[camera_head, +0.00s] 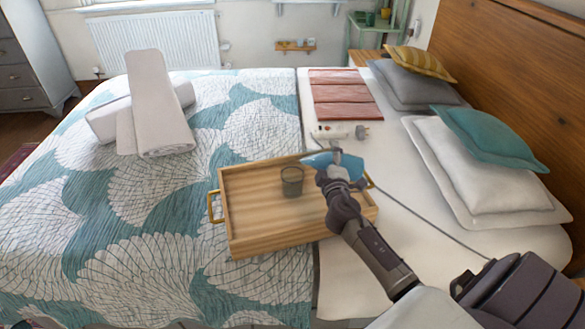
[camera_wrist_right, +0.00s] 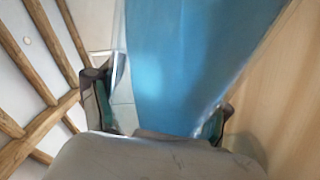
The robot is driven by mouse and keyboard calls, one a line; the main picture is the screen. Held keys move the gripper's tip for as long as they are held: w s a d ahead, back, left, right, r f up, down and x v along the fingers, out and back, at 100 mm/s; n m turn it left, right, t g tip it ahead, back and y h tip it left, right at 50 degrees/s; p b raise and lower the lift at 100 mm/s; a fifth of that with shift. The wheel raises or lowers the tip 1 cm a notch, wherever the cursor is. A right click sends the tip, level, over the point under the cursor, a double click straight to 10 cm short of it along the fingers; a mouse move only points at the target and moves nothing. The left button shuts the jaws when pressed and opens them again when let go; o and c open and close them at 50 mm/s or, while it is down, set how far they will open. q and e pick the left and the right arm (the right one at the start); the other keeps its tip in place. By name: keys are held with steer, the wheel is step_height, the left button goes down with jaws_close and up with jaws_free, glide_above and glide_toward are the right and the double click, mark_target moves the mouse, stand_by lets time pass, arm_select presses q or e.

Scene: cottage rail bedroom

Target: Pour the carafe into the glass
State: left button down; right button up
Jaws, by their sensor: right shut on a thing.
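A blue carafe (camera_head: 340,165) is in my right gripper (camera_head: 335,178) over the right part of the wooden tray (camera_head: 245,238). The carafe lies tilted, with its narrow end pointing left toward the glass. In the right wrist view the blue carafe (camera_wrist_right: 195,65) fills the space between the fingers of my right gripper (camera_wrist_right: 155,110), which is shut on it. A dark, see-through glass (camera_head: 292,181) stands upright on the tray, just left of the carafe. I cannot tell whether anything flows or what the glass holds. My left gripper is not in view.
The tray with brass handles (camera_head: 215,207) rests on the patterned bed (camera_head: 160,230). Rolled white towels (camera_head: 155,110) lie at the back left. A power strip (camera_head: 330,133) with a cable is behind the tray. Pillows (camera_head: 470,165) lie at the right by the wooden headboard (camera_head: 520,80).

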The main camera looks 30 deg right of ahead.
steer(key=shift+r+n, duration=0.15)
steer(key=shift+n, duration=0.15)
stand_by(0.6)
steer(key=shift+w+a+r+n+p, duration=0.25)
steer(key=shift+r+n+p, duration=0.15)
steer(key=shift+n+p, duration=0.25)
stand_by(2.5)
